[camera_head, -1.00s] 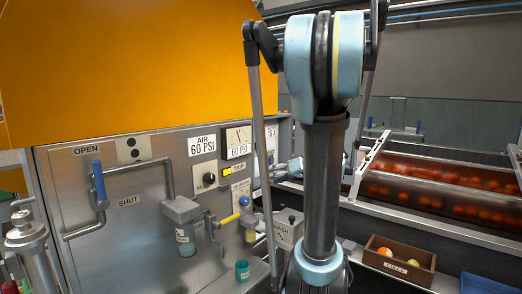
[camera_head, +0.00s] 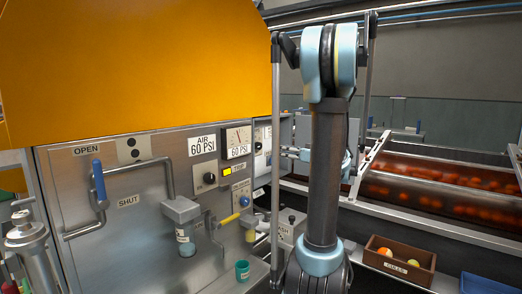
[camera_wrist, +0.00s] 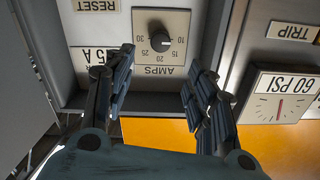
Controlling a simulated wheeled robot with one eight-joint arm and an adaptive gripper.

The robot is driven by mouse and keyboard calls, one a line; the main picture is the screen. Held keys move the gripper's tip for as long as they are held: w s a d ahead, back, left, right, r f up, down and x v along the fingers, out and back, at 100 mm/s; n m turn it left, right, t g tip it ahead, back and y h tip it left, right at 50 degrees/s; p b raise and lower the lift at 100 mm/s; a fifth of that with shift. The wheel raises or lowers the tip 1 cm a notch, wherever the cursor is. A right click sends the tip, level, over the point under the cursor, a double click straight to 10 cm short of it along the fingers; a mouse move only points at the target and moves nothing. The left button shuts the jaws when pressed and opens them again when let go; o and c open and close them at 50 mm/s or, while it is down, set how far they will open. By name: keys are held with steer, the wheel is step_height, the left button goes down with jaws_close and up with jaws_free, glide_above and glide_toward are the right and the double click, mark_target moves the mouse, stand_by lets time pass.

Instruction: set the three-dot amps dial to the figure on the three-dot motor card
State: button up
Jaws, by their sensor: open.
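In the wrist view, which is upside down, a black amps dial (camera_wrist: 161,40) sits on a light plate marked AMPS with figures from 10 to 30. Its small white mark looks turned toward the 10 side, but is too small to read surely. A white card ending in "5 A" (camera_wrist: 84,57) is beside it, partly hidden by a finger. My gripper (camera_wrist: 160,80) is open and empty, its fingers on either side below the dial, apart from it. No three-dot mark is legible. In the head view a small dark knob (camera_head: 258,146) shows right of the gauge.
A 60 PSI gauge (camera_wrist: 281,98), TRIP label (camera_wrist: 292,32) and RESET label (camera_wrist: 97,5) surround the plate in the wrist view. In the head view, a blue-handled lever (camera_head: 99,182), a yellow-handled valve (camera_head: 229,219) and a cull box (camera_head: 400,265) stand around.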

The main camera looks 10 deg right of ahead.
mark_target(260, 146)
steer(key=x, duration=1.3)
steer(key=shift+w+a+f, duration=0.1)
steer(key=shift+w+a, duration=0.15)
steer(key=shift+c, duration=0.6)
steer(key=c, duration=1)
